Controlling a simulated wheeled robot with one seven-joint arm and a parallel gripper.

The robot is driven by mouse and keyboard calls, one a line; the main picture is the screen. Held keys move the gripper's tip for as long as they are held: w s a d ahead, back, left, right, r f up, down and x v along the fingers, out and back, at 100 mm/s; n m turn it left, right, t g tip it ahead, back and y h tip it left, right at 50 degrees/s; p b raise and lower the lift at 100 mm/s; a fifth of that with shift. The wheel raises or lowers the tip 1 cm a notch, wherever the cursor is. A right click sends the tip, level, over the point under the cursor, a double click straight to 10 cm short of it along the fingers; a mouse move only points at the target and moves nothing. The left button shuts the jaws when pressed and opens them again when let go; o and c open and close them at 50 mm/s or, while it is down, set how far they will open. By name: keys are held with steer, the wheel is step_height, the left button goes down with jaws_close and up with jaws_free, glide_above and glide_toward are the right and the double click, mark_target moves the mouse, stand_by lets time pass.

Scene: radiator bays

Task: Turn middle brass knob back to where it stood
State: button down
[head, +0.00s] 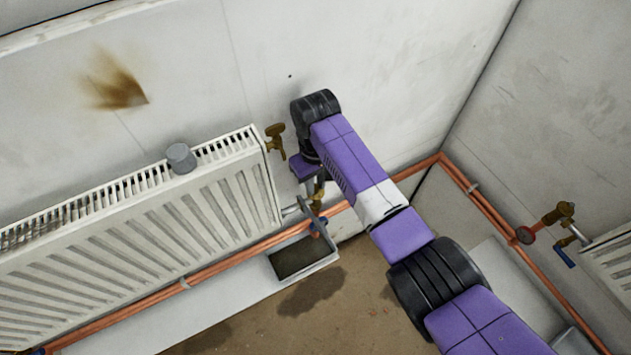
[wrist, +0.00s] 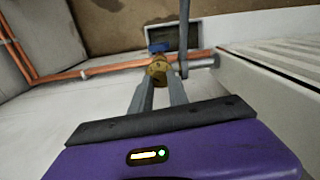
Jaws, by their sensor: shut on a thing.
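My gripper (wrist: 158,82) is shut on a brass knob (wrist: 157,70) at the lower right end of the radiator, one grey finger on each side of it. In the head view my gripper (head: 315,188) reaches down to this brass knob (head: 319,198), which is partly hidden by the fingers and arm. Its exact turn angle cannot be told. A blue handle (wrist: 158,47) sits just beyond the knob. Another brass valve (head: 275,141) stands at the radiator's upper right corner, apart from my gripper. A further brass valve (head: 560,212) is on the right wall.
The white radiator (head: 130,215) fills the left, with a grey cap (head: 181,158) on top. Copper pipes (head: 220,262) run low along the walls.

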steer(key=n, duration=0.6)
steer(key=shift+n, duration=0.3)
steer(key=n, duration=0.6)
steer(key=n+b, duration=0.1)
steer(key=n, duration=0.5)
steer(key=shift+n, duration=0.4)
steer(key=n+b, duration=0.1)
steer(key=n, duration=0.5)
steer(key=shift+n+b, duration=0.3)
steer(key=c, duration=1.3)
jaws_free()
steer(key=shift+r+b, duration=0.7)
steer(key=shift+r, duration=3.25)
